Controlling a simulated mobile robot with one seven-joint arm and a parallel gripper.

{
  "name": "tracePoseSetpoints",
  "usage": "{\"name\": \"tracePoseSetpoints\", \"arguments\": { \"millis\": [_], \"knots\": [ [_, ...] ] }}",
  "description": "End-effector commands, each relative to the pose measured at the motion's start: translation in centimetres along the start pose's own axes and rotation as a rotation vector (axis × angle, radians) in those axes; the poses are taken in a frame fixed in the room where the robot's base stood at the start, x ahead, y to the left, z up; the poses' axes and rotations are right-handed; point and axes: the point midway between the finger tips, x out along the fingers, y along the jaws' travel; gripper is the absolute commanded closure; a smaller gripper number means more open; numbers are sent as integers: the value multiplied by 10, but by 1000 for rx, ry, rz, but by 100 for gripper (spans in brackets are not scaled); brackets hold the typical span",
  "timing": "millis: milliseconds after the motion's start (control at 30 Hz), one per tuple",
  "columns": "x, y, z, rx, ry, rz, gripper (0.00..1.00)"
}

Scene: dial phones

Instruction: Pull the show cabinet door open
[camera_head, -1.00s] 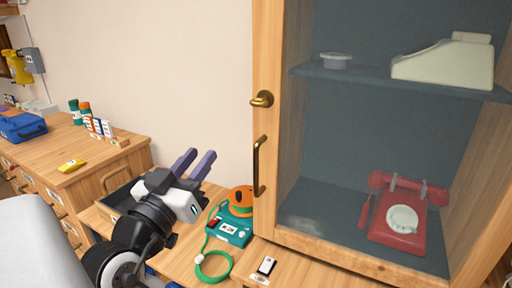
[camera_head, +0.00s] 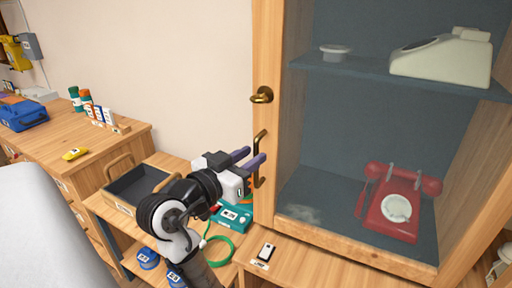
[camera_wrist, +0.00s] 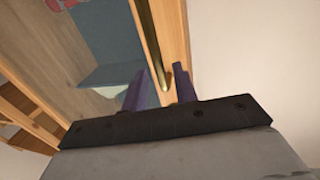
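The show cabinet (camera_head: 267,200) has a wood-framed glass door with a dark vertical bar handle (camera_head: 257,180) on its left stile. A brass knob (camera_head: 262,95) sits above the handle. The door looks shut. My gripper (camera_head: 254,158) is open at the handle, its purple fingers pointing right, toward the door frame. In the wrist view, the handle (camera_wrist: 150,40) runs down between the two spread fingers (camera_wrist: 160,90). I cannot tell whether either finger touches it. Part of the handle is hidden by a finger in the head view.
Behind the glass are a red dial phone (camera_head: 385,222) and a cream phone (camera_head: 445,60) on a shelf. An open tray (camera_head: 140,187) stands left.

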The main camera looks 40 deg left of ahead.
Motion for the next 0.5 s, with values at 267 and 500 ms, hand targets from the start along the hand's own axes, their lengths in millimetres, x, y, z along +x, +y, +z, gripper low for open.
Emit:
{"name": "tracePoseSetpoints", "arguments": {
  "millis": [267, 500],
  "knots": [
    [26, 0, 0, -1, 0, 0, 71],
    [27, 0, 0, 0, 0, -1, 71]
  ]
}}
